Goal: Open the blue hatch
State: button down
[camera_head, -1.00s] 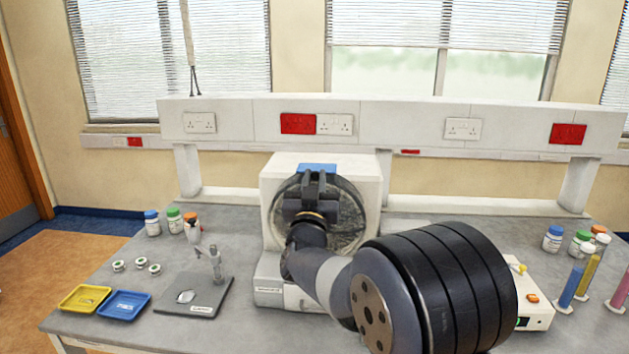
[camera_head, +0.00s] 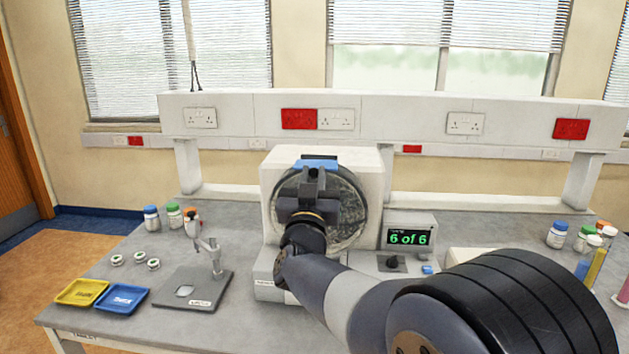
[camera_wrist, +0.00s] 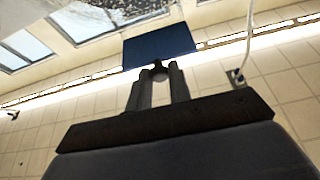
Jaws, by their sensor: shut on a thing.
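The blue hatch (camera_head: 316,164) is at the top front of the white machine (camera_head: 364,170), above its round clear drum window (camera_head: 347,215). In the wrist view the hatch is a flat dark-blue panel (camera_wrist: 160,46) just beyond my fingertips. My gripper (camera_head: 317,176) is raised in front of the drum window, at the hatch's near edge. In the wrist view my gripper (camera_wrist: 157,74) is shut on a small dark knob (camera_wrist: 158,66) at the panel's edge. My gripper hides part of the hatch in the head view, and I cannot tell how far it is tilted.
A display box (camera_head: 409,238) reading "6 of 6" stands right of the drum. A grey stand (camera_head: 195,287), yellow tray (camera_head: 82,292) and blue tray (camera_head: 122,298) are at the left. Bottles stand at both sides. A white shelf (camera_head: 430,115) runs behind.

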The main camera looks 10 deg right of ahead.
jog(key=c, duration=1.3)
grip_release()
jog(key=shift+s, duration=0.15)
jog(key=b+v, duration=0.3)
jog(key=v, duration=0.7)
jog(key=shift+s+a+f, duration=0.1)
jog(key=shift+s+f, duration=0.05)
jog(key=shift+s, duration=0.1)
jog(key=p+x, duration=0.3)
jog(key=x, duration=0.6)
jog(key=shift+w, duration=0.35)
jog(key=shift+w+d+r, duration=0.25)
jog(key=shift+w+r, duration=0.1)
jog(key=shift+w, duration=0.2)
